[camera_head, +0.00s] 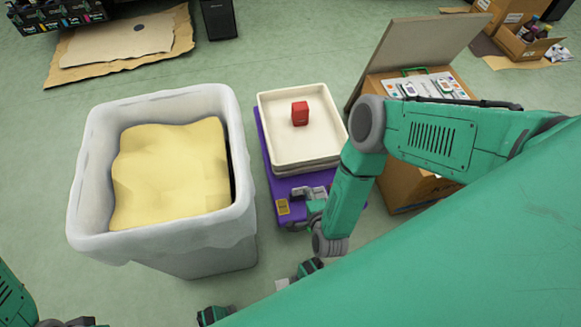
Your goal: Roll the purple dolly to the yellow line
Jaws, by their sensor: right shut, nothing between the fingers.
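The purple dolly (259,123) is on the green floor near the middle, mostly covered by the stacked white trays on it. A red block-like item (300,113) sits in the top tray. My right gripper (298,208) is at the dolly's near end, by a small yellow patch (283,207). It is shut with nothing held; I cannot tell whether it touches the dolly. Part of my left arm shows at the lower left corner, but its fingers are out of the frame. I cannot make out a yellow line on the floor.
Flat cardboard (120,40) and a black box (219,18) lie beyond. The floor just behind the dolly is clear.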

